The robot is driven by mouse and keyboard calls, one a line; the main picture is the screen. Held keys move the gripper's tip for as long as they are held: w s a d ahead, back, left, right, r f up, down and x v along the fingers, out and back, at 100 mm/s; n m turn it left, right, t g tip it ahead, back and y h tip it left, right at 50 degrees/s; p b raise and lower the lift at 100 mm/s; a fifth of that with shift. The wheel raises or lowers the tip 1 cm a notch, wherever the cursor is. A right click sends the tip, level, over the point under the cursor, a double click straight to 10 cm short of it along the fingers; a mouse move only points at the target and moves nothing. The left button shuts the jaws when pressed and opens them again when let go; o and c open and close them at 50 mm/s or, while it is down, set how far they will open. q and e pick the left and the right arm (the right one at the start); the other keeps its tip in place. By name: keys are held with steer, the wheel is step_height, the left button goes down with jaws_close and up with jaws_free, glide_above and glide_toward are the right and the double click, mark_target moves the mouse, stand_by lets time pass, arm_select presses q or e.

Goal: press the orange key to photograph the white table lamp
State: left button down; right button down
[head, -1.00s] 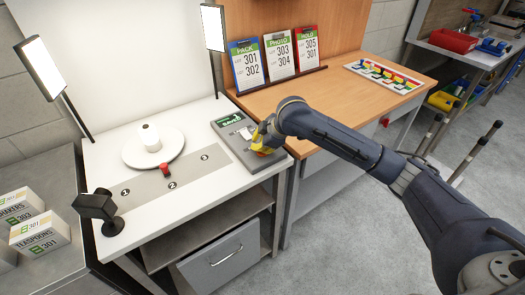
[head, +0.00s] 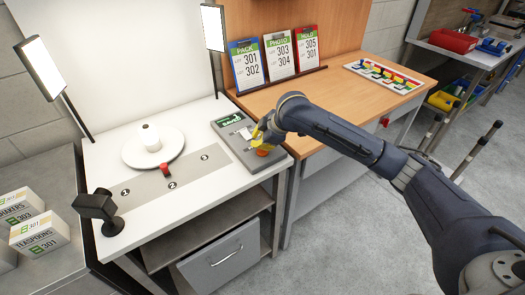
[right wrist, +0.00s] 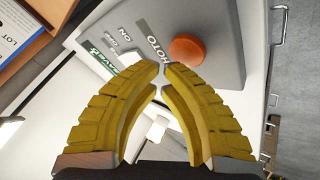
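The white table lamp (head: 151,138) stands on the round white turntable (head: 133,155), whose red tab (head: 167,170) points towards the middle mark of the grey strip. The grey control box (head: 228,134) is at the table's right end, with a green "SAVED" display (head: 231,119). Its orange key (head: 262,153) shows just below my right gripper (head: 264,137). In the right wrist view the orange key (right wrist: 192,48) lies beyond the yellow fingertips (right wrist: 162,70), a little right of them and uncovered. The fingertips are together with nothing between them. My left gripper is out of view.
Two lamp panels (head: 45,67) (head: 213,28) stand at the back of the white table. A black camera (head: 98,206) is at its front left. Clipboards (head: 279,56) and a coloured rack (head: 384,75) are on the wooden bench. White boxes (head: 38,234) sit at far left.

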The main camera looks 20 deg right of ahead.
stand_by(0.3)
steer(key=shift+r, duration=2.55)
